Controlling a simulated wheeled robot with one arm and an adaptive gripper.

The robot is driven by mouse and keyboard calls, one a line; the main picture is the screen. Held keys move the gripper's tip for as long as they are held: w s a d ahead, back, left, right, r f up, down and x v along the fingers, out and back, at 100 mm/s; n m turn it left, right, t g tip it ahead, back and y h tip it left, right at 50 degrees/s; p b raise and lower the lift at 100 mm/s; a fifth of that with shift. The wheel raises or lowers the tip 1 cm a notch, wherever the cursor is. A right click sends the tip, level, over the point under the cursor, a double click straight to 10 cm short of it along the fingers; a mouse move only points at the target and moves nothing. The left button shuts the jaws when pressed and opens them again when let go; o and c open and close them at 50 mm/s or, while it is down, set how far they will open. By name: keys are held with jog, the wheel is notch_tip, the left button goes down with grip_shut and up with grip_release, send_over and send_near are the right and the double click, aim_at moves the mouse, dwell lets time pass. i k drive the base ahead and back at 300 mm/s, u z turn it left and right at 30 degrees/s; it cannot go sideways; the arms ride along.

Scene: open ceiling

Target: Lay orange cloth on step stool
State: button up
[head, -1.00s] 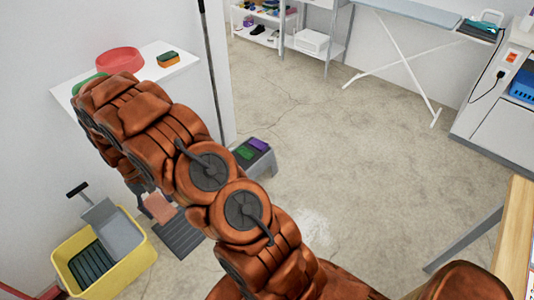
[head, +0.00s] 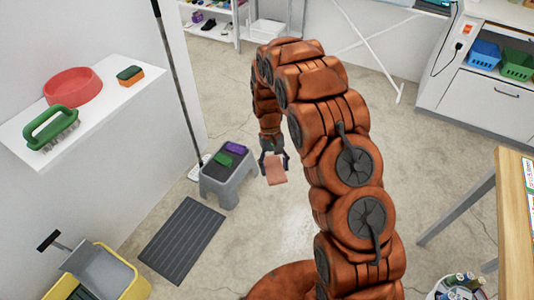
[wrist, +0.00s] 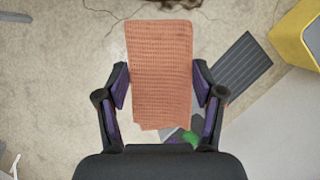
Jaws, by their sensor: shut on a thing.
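The orange cloth (wrist: 160,75) is a flat rectangular piece held between the two fingers of my gripper (wrist: 163,95) in the wrist view. In the head view the cloth (head: 275,169) hangs from my gripper (head: 272,153), just right of the grey step stool (head: 215,190). The gripper is shut on the cloth and holds it up in the air. A green cloth (head: 223,160) and a purple cloth (head: 237,148) lie on the stool's dark top. In the wrist view the stool is mostly hidden behind the cloth and gripper.
A dark ribbed mat (head: 183,240) lies in front of the stool. A yellow mop bucket (head: 130,285) stands at lower left. A white shelf (head: 95,115) holds a red bowl, green brush and sponge. A wooden table (head: 515,220) is at right. Floor right of the stool is clear.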

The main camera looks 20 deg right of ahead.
aim_at(214, 175)
jog(key=z, duration=0.8)
jog(key=i, duration=3.4)
jog(key=u, duration=4.8)
jog(key=i, duration=0.5)
